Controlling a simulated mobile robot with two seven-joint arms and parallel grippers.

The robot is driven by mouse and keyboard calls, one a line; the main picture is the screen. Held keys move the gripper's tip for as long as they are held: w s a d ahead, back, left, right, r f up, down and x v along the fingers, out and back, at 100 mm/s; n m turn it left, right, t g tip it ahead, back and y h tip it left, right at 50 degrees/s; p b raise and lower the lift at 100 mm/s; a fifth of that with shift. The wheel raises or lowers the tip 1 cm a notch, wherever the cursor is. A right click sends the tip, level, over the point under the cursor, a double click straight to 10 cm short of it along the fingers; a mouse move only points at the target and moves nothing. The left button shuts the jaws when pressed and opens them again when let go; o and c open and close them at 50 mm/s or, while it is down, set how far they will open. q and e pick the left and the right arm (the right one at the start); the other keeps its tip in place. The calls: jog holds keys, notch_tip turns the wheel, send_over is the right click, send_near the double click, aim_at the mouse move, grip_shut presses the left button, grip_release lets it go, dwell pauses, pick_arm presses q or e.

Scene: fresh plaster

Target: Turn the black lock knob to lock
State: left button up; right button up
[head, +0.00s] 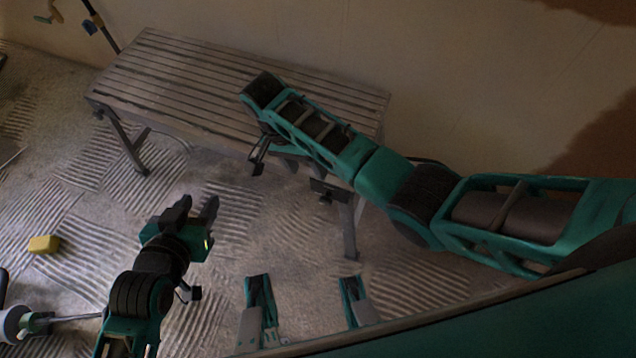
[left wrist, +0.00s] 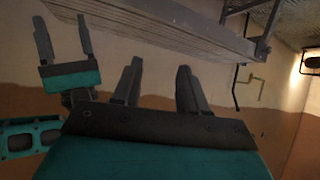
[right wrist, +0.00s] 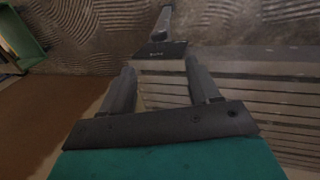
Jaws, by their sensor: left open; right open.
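A slatted folding work table (head: 225,85) stands against the wall. A small dark knob (head: 326,198) sits under a black plate at its right leg. In the right wrist view, a black plate with a small pale marking (right wrist: 160,50) and a dark rounded part (right wrist: 158,36), probably the knob, lie just beyond the fingertips. My right gripper (head: 258,160) is open at the table's front edge, left of the knob in the head view, partly hidden by its arm. Its open jaws also show in the right wrist view (right wrist: 159,68). My left gripper (head: 195,210) is open and empty, in front of the table.
A yellow block (head: 44,244) lies on the ridged floor at left. A grey tool with a rod (head: 15,322) lies at lower left. The table's left leg (head: 125,145) stands behind my left gripper.

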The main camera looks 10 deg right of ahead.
aim_at(324, 198)
jog(key=b+x, duration=0.4)
jog(key=x, duration=0.7)
jog(key=shift+s+d+f+b, duration=0.1)
jog(key=shift+s+f+b, duration=0.05)
jog(key=shift+f+b, duration=0.2)
jog(key=shift+d+f, duration=0.1)
jog(key=shift+f, duration=0.15)
jog(key=shift+s+f, duration=0.1)
jog(key=shift+f, duration=0.1)
jog(key=shift+c, duration=0.2)
